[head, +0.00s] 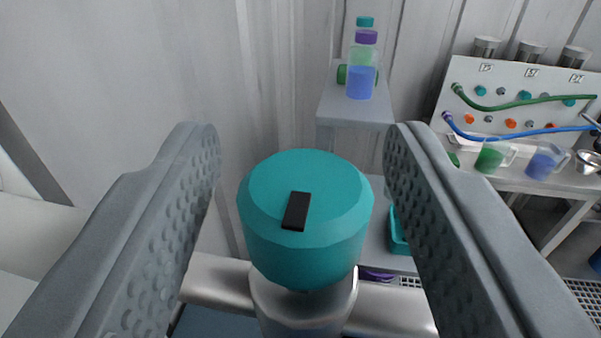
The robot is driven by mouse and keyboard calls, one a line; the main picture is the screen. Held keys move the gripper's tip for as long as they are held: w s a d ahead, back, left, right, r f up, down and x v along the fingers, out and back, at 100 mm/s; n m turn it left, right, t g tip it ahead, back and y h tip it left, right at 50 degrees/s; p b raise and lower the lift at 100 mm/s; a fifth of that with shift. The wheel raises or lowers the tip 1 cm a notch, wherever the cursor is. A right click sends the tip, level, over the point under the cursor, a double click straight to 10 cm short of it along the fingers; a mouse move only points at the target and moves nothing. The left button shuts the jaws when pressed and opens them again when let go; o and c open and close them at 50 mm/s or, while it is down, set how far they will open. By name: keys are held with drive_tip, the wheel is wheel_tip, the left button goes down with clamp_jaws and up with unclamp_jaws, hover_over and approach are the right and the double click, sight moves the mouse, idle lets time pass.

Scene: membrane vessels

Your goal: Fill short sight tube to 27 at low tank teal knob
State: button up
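A teal knob (305,245) with a black mark (296,211) on its top sits on a grey metal stem (305,300), at the lower middle of the head view. My gripper (300,150) is open, with one dimpled grey finger on each side of the knob. A gap shows between the knob and each finger, clearer on the left. No sight tube, scale or tank level can be made out in this view.
A horizontal metal pipe (395,310) runs behind the knob. Bottles (361,82) stand on a grey pedestal (352,108) at the back. At right, a panel (515,90) carries a green and a blue hose above a bench (550,183) with jugs. A pale wall fills the left.

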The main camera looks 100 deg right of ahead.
drive_tip(key=shift+a, duration=0.1)
drive_tip(key=w+a, duration=0.1)
drive_tip(key=a, duration=1.6)
drive_tip(key=shift+w, duration=0.4)
